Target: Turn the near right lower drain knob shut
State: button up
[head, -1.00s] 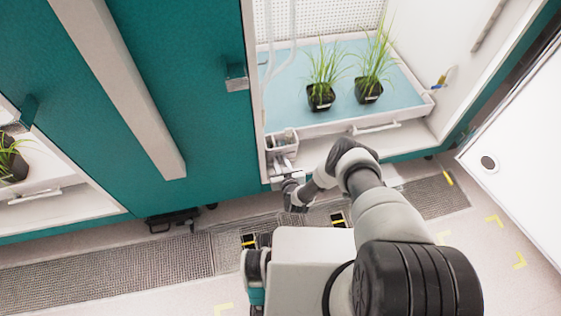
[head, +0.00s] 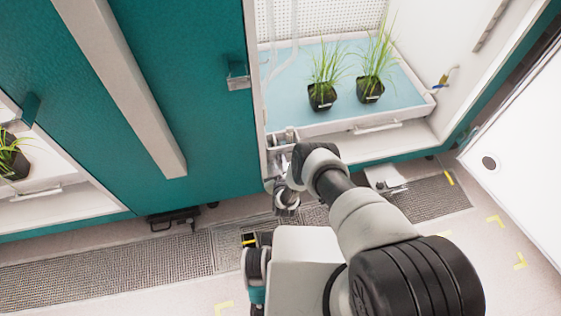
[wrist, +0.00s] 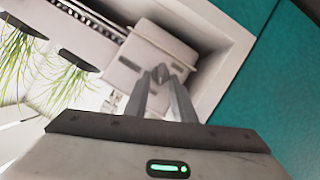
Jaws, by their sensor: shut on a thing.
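The drain knob (wrist: 160,72) is a small grey piece on a pale boxy fitting (wrist: 140,65) inside the chamber's front corner. In the wrist view my gripper (wrist: 161,80) reaches to it, and its two fingers are closed on it from both sides. Most of the knob is hidden between the fingertips. In the head view my arm covers the knob and the fingers, at the front left corner of the open chamber, below the tray. How far the knob is turned cannot be told.
A pale tray (head: 361,124) with a blue floor holds two potted grasses (head: 321,97) (head: 369,89) above. The teal chamber door or wall (head: 205,110) stands close on the left. A floor grating (head: 150,259) runs along the front. A white panel (head: 515,150) stands at right.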

jog(key=shift+w+a+n, duration=0.1)
jog(key=shift+a+n, duration=0.1)
jog(key=shift+n, duration=0.2)
jog(key=shift+d, duration=0.1)
jog(key=o, duration=0.7)
